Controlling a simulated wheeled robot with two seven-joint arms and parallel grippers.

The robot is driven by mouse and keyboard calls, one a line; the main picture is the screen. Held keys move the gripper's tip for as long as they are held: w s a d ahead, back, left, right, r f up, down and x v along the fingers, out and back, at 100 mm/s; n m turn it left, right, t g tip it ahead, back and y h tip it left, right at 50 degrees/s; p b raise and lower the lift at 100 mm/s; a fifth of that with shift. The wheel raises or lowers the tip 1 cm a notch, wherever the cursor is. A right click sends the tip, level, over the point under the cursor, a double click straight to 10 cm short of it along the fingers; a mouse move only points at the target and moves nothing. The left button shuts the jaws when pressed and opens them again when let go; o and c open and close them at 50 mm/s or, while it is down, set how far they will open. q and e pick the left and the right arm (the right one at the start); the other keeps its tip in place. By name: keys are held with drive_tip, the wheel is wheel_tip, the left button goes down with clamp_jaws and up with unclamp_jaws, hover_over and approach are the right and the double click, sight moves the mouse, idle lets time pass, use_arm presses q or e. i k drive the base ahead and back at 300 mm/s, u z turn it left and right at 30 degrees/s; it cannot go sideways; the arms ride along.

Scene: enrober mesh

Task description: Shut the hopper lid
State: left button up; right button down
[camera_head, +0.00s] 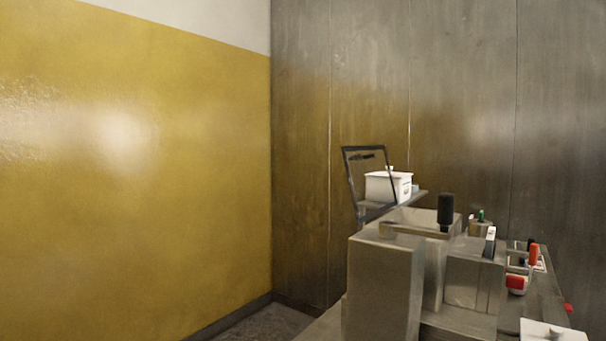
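A dark-framed, see-through panel (351,180), which looks like the hopper lid, stands raised and slightly tilted at the back left of a metal machine. A short dark bar, perhaps its handle, shows near its top edge. The lid appears open. Below and to the right of it is the machine's metal housing (384,290), a boxy body with a raised top part (410,217) that may be the hopper. The hopper's opening cannot be made out from here. Neither of my grippers is in view.
A white lidded box (400,186) stands on a shelf behind the panel. A black upright knob (445,210) rises from the machine. Small items, one with a red handle (533,255), lie to the right. A white box (552,331) is at bottom right. A yellow wall (130,200) bounds the left.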

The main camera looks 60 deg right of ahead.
sight(357, 157)
drive_tip(key=z, duration=0.05)
drive_tip(key=i, duration=3.15)
drive_tip(key=z, duration=5.25)
